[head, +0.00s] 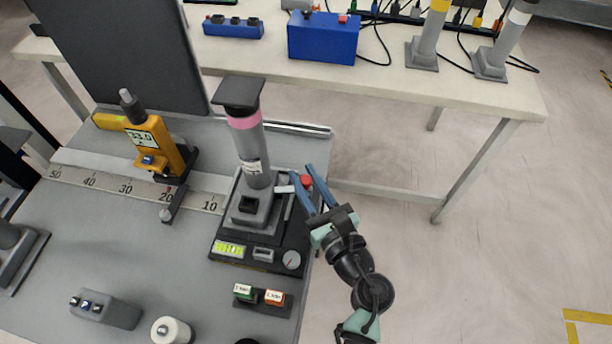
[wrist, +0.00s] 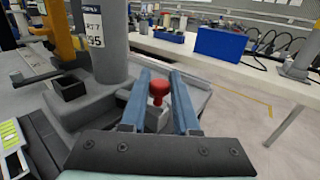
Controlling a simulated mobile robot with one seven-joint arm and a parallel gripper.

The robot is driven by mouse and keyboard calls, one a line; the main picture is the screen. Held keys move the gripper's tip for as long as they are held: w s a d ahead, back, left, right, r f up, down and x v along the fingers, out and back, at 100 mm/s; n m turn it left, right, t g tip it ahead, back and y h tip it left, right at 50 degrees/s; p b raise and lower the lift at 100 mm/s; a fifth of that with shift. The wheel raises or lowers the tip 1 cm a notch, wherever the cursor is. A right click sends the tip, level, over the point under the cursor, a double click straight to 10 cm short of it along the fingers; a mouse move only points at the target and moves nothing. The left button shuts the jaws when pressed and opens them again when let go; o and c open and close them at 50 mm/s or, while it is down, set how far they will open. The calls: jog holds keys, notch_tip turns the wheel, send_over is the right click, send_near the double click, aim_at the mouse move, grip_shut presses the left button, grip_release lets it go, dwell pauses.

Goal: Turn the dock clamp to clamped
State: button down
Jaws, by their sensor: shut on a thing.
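The dock (head: 236,250) is a dark base with a lit green display and a round dial, on the grey bench. A grey cylinder with a pink band (head: 248,140) stands upright in its grey socket. The dock clamp shows as a red knob (head: 307,181) at the dock's right side, and it shows in the wrist view (wrist: 158,88). My gripper (head: 301,172) reaches in from the lower right. Its two blue fingers (wrist: 161,74) lie on either side of the red knob, shut on it. The lever below the knob is mostly hidden.
A yellow gauge (head: 160,140) stands on a ruled scale to the left. Green and orange labelled blocks (head: 260,296) and a white roll (head: 171,330) lie in front. A table (head: 390,85) with blue boxes stands behind. Open floor lies to the right.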

jog(key=c, duration=0.7)
grip_release()
jog(key=b+v, duration=0.1)
jog(key=v, duration=1.2)
